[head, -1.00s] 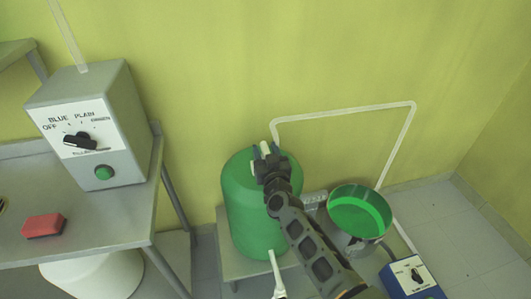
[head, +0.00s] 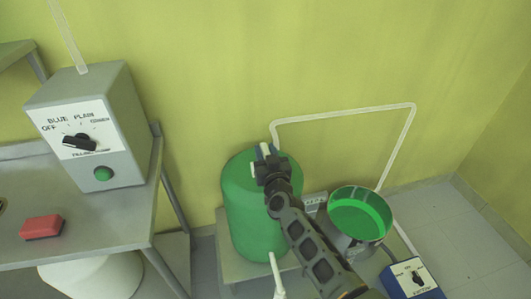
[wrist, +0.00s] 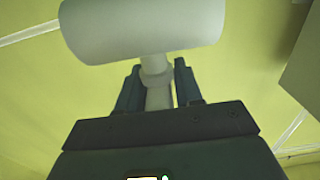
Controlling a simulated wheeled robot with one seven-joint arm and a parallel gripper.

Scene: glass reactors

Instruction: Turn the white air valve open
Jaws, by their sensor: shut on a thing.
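The white air valve (head: 264,147) sits on top of the green tank (head: 243,207), where the white pipe comes down. It is mostly hidden by my gripper (head: 266,155) in the head view. In the wrist view the valve shows as a thick white cylinder (wrist: 140,28) with a thin white stem (wrist: 158,92) running down from it. My gripper, also in the wrist view (wrist: 157,85), has its two fingers on either side of the stem and is shut on it. The stem lies between the fingers and the cylinder is beyond the fingertips.
A green-filled pan (head: 360,214) stands right of the tank. A blue control box (head: 413,277) is at the lower right. A grey control box (head: 92,128) and a red block (head: 42,227) are on the left table. A white pipe (head: 345,111) runs along the wall.

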